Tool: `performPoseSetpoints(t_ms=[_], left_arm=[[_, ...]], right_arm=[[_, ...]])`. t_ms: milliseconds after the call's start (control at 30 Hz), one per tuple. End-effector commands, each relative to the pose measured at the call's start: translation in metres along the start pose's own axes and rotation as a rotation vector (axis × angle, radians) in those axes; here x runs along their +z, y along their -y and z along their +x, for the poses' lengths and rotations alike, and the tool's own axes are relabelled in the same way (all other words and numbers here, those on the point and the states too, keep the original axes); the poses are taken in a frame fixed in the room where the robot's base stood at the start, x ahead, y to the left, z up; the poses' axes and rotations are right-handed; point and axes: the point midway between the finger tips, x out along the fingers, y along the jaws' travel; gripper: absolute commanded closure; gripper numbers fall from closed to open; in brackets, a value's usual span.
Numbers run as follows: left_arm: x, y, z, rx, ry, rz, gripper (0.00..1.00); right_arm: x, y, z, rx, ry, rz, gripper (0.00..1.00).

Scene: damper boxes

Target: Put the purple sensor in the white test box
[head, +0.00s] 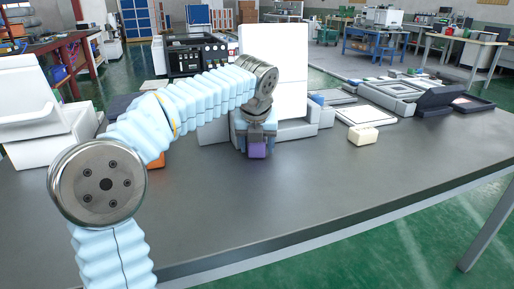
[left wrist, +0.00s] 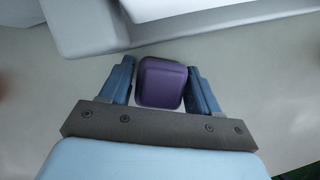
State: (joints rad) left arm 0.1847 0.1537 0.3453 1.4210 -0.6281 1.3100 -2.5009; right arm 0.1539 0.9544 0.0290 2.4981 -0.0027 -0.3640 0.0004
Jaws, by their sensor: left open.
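The purple sensor (head: 257,150) is a small rounded block at the middle of the dark table, just in front of the white test box. In the left wrist view the sensor (left wrist: 161,83) sits between the two blue fingers of my left gripper (left wrist: 163,85). The fingers stand apart, with a narrow gap beside the sensor. In the head view my left gripper (head: 256,143) reaches down over the sensor and hides part of it. The white test box (head: 274,65) has a tall upright white lid or panel behind my gripper; its lower part is partly hidden by my arm. My right gripper does not show.
A cream block (head: 363,135) lies right of the box. Flat white and grey trays (head: 392,92) and a dark open case (head: 455,101) stand at the back right. A white machine (head: 40,115) is at the left. The front and right of the table (head: 330,190) are clear.

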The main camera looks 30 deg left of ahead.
Motion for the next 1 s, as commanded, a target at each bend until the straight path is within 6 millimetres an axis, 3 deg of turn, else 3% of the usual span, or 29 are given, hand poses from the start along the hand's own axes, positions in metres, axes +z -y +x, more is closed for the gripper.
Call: performPoseSetpoints(t_ms=[167,500,767,1000], left_arm=[[0.000,0.000,0.000,0.000,0.000,0.000,0.38],[0.000,0.000,-0.001,0.000,0.001,0.000,0.85],[0.002,0.000,-0.005,0.000,0.002,0.000,0.85],[0.014,0.003,-0.036,-0.003,0.004,0.002,0.85]], right_arm=[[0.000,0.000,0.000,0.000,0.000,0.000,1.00],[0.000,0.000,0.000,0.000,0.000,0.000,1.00],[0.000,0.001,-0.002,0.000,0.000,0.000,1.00],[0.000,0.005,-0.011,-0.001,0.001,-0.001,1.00]])
